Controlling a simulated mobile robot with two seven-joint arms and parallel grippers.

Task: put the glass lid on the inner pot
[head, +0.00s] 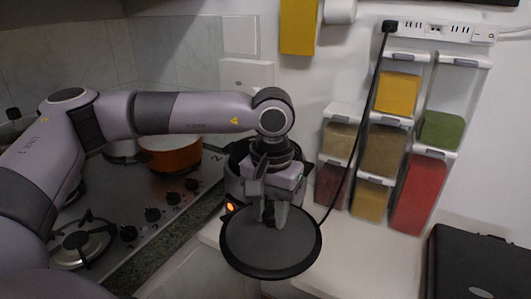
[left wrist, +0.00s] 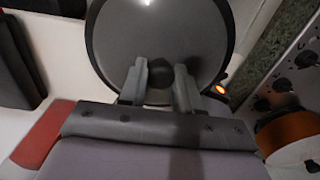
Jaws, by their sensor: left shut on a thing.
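The glass lid (head: 270,255) is a dark round disc with a black rim, in the lower middle of the head view. My left gripper (head: 275,217) is shut on its knob and holds it in front of the cooker. The lid also shows in the left wrist view (left wrist: 190,32), with its dark knob (left wrist: 160,73) between the fingers of my left gripper (left wrist: 161,82). A dark cooker (head: 234,178) with an orange light stands behind the lid, partly hidden by my arm. I cannot see the inner pot's opening. My right gripper is not in view.
A gas hob (head: 140,200) with an orange pot (head: 170,157) is at the left. Spice dispensers (head: 385,150) stand against the wall at the right. A black cable (head: 364,128) hangs from a power strip (head: 440,30). A black case (head: 475,262) lies at the lower right.

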